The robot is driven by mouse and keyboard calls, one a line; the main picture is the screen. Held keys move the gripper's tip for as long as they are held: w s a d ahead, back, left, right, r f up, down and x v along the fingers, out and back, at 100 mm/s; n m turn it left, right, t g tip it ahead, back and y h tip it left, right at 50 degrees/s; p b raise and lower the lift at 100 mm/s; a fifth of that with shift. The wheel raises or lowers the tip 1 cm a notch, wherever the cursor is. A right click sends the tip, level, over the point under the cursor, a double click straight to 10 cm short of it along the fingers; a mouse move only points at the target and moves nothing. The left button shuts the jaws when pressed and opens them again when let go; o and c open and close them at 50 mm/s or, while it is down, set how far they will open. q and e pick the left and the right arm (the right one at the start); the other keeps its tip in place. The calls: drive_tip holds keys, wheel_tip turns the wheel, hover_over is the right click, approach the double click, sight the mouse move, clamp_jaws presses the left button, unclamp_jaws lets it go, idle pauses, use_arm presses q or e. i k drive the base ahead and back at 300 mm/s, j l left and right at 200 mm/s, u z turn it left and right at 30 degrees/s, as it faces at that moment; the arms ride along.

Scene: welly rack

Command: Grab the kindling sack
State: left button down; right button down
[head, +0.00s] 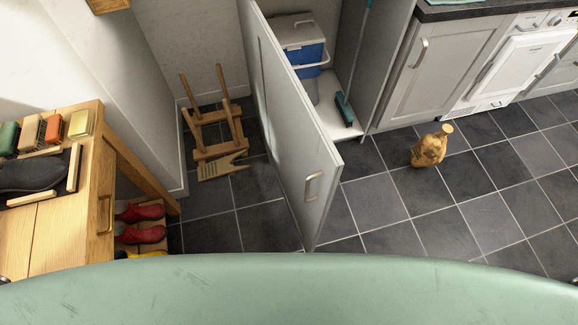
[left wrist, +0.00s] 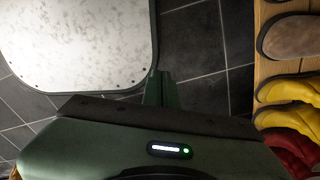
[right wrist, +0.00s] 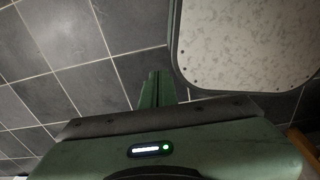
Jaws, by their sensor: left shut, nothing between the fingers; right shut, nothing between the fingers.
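The kindling sack appears to be the brown, tied-neck sack (head: 429,149) standing on the dark tiled floor at the right of the head view, in front of the grey cupboards. It shows in neither wrist view. My left gripper (left wrist: 160,88) is shut and empty above the floor tiles, with the boot rack to its right in the left wrist view. My right gripper (right wrist: 156,88) is shut and empty above bare tiles. Both grippers are well away from the sack.
A grey cupboard door (head: 290,120) stands open into the room, left of the sack. A wooden bench (head: 60,235) with brushes stands at the left, red wellies (head: 140,233) beneath. Tiles around the sack are clear.

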sight(431, 150)
drive_tip(key=z, duration=1.35)
drive_tip(key=i+l+u, duration=0.1)
drive_tip(key=u, duration=0.3)
drive_tip(key=i+l+u, duration=0.1)
drive_tip(key=u, duration=0.3)
drive_tip(key=i+l+u, duration=0.1)
drive_tip(key=u, duration=0.35)
drive_tip(key=l+u, duration=0.25)
drive_tip(key=u, duration=0.15)
